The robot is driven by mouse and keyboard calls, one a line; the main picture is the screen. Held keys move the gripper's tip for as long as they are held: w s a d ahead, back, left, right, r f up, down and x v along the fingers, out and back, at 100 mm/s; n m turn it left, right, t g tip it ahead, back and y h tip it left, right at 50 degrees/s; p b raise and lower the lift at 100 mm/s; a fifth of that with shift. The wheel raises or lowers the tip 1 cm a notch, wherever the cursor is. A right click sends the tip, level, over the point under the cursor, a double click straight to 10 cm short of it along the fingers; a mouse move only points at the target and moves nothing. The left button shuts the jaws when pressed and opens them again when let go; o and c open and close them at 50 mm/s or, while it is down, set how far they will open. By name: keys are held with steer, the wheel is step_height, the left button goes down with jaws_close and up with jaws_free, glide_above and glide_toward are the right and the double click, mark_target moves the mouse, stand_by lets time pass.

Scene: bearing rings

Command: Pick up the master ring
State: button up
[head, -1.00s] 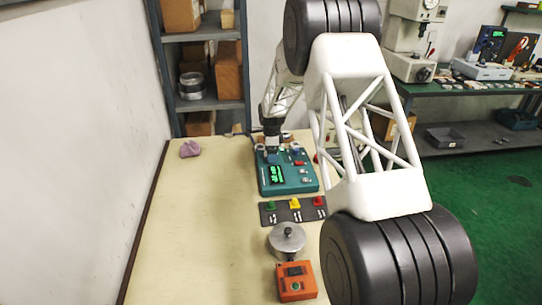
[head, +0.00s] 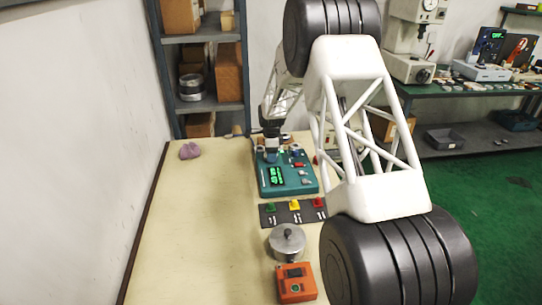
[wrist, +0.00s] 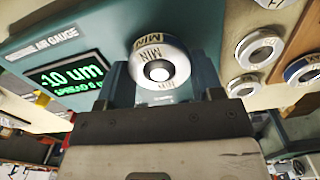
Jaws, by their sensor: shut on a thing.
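The master ring (wrist: 160,52) is a silver ring marked MIN, with a bright round centre, in the wrist view. My gripper (wrist: 162,85) is shut on it, with one finger on each side. The ring is in front of the teal air gauge (wrist: 205,42), whose green display (wrist: 72,75) reads about -10 um. I cannot tell whether the ring touches the gauge. In the head view my gripper (head: 272,150) is small, over the back part of the air gauge (head: 305,187). The ring is not clear there.
Several other rings, such as a silver ring (wrist: 258,48) and a blue-edged ring (wrist: 302,69), lie right of the gauge in the wrist view. A dark button strip (head: 282,217), a lidded metal pot (head: 286,242) and an orange box (head: 296,283) stand nearer. The table's left side is mostly clear.

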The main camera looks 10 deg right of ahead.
steer(key=shift+r, duration=0.1)
steer(key=shift+r, duration=0.7)
step_height(320, 180, up, 2)
steer(key=shift+r, duration=0.15)
steer(key=s, duration=1)
steer(key=s+r, duration=0.1)
steer(key=s, duration=0.5)
steer(key=shift+d+r, duration=0.1)
steer(key=shift+d, duration=0.25)
steer(key=shift+w, duration=0.15)
steer(key=w, duration=1.2)
steer(key=w+r, duration=0.1)
steer(key=w, duration=0.6)
steer(key=shift+a, duration=0.1)
steer(key=shift+w+f, duration=0.3)
steer(key=shift+w, duration=2.55)
steer(key=shift+w+f, duration=0.3)
steer(key=shift+w, duration=2.5)
steer(key=shift+w+f, duration=0.3)
steer(key=shift+w, duration=2.55)
